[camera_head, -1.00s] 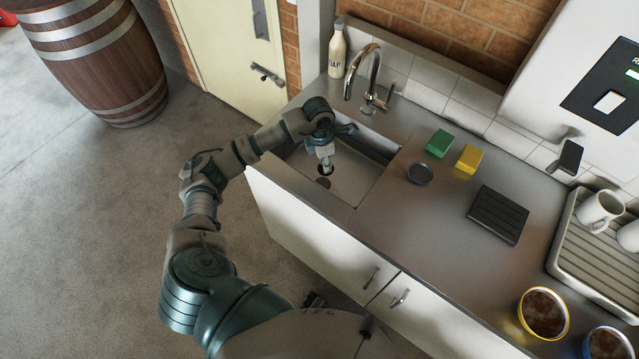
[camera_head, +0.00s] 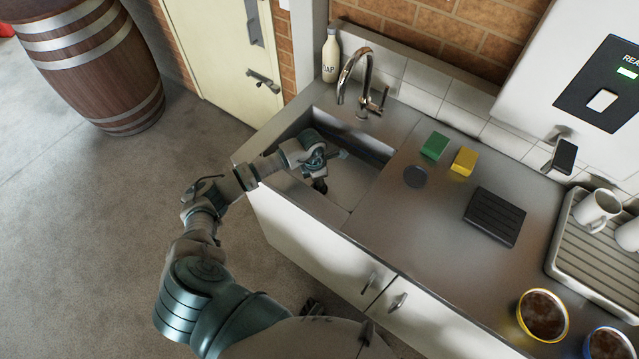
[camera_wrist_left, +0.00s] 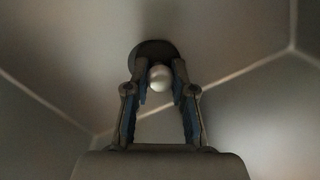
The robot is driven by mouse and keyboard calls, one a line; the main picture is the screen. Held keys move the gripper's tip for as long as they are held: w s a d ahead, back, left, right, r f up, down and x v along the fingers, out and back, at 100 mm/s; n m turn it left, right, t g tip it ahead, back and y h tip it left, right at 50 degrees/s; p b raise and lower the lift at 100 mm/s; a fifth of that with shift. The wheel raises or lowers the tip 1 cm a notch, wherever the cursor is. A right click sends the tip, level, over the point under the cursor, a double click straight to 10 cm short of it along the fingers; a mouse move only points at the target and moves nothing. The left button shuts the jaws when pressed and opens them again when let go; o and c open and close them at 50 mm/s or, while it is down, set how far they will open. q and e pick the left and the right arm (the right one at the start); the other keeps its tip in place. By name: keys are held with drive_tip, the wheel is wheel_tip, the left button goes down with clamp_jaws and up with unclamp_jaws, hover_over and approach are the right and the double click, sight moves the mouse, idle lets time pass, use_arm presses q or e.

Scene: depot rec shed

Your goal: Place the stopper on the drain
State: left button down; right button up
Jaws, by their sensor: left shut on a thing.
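My left gripper (camera_head: 320,184) reaches down into the steel sink (camera_head: 352,186), near its floor. In the left wrist view its two fingers (camera_wrist_left: 160,88) are closed around a pale, rounded knob (camera_wrist_left: 160,77), which I take to be the stopper's. A dark round disc (camera_wrist_left: 152,53) shows just behind the knob; I cannot tell how much of it is stopper and how much is drain. In the head view the gripper and wrist hide the drain. Whether the stopper touches the sink floor cannot be told. My right gripper is not in view.
The sink walls close in around my left gripper. The tap (camera_head: 362,85) and soap bottle (camera_head: 331,55) stand behind.

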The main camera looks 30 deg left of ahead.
use_arm(q)
drive_tip(key=shift+f, duration=0.15)
drive_tip(key=c, duration=1.3)
unclamp_jaws()
drive_tip(key=shift+a, duration=0.25)
drive_tip(key=o, duration=0.3)
drive_tip(key=shift+a+f, duration=0.1)
drive_tip(key=shift+a, duration=0.1)
drive_tip(key=shift+a+f, duration=0.1)
drive_tip(key=shift+a, duration=0.15)
drive_tip(key=shift+d, duration=0.15)
drive_tip(key=shift+d+r, duration=0.15)
drive_tip(key=shift+r, duration=0.3)
drive_tip(key=r, duration=0.3)
drive_tip(key=a+r, duration=0.1)
drive_tip(key=r, duration=0.7)
drive_tip(key=shift+s+a+r, duration=0.2)
drive_tip(key=shift+r, duration=0.05)
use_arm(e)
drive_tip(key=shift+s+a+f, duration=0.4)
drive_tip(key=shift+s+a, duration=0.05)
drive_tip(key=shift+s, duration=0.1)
